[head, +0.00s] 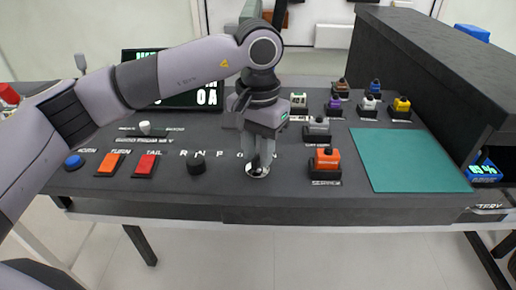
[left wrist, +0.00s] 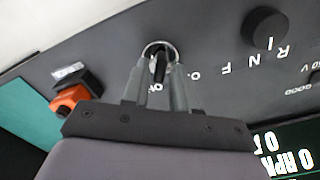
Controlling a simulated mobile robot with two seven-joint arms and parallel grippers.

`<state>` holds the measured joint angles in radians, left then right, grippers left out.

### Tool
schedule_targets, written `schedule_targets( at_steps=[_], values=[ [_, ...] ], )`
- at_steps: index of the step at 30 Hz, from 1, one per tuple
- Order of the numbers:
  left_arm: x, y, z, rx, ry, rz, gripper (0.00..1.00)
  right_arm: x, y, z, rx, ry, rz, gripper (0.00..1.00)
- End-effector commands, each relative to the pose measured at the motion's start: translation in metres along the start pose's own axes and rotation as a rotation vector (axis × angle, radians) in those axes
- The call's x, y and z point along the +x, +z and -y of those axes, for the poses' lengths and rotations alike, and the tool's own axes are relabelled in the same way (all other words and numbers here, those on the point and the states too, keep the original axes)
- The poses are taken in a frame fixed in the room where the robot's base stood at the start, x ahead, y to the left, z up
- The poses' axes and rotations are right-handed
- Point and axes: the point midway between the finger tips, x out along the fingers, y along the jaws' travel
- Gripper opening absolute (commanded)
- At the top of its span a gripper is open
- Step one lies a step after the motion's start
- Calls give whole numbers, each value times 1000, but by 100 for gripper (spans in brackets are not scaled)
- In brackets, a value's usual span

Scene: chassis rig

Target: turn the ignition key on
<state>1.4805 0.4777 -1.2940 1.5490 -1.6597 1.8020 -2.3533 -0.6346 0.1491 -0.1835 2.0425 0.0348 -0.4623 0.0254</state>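The ignition key is a small dark key in a round silver lock (head: 257,171) at the front middle of the dark console. In the left wrist view the key (left wrist: 160,67) stands between my fingertips, inside the silver ring. My left gripper (head: 260,160) comes down from above, its two grey fingers close against the key's sides. It looks shut on the key; the contact is small and partly hidden. The left gripper also shows in the left wrist view (left wrist: 161,78). White letters lie beside the lock, partly covered by the fingers. My right gripper is not in view.
A black round knob (head: 196,163) is left of the lock. An orange-topped switch (head: 325,160) is to the right, before a green mat (head: 408,160). Red and orange buttons (head: 146,165) are at the left. A dark display (head: 207,98) stands behind my arm.

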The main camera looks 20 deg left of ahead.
Motion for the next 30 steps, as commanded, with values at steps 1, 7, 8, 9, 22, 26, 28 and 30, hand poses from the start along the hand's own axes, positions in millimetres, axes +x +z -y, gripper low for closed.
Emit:
schedule_targets(
  at_steps=[1,7,8,9,22,26,28,30],
  values=[
    [0,0,0,-1,0,-1,39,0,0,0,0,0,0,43],
    [1,0,0,-2,0,1,39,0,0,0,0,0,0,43],
    [1,0,0,-2,0,1,39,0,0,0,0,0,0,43],
    [0,0,0,-2,0,1,39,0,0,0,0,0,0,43],
    [-59,0,0,-2,0,-2,39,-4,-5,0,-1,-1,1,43],
    [-69,0,0,-1,0,0,39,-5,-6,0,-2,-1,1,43],
    [-71,0,0,-2,0,1,39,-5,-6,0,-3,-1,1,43],
    [-71,0,0,-2,0,1,39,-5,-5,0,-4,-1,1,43]
  ],
)
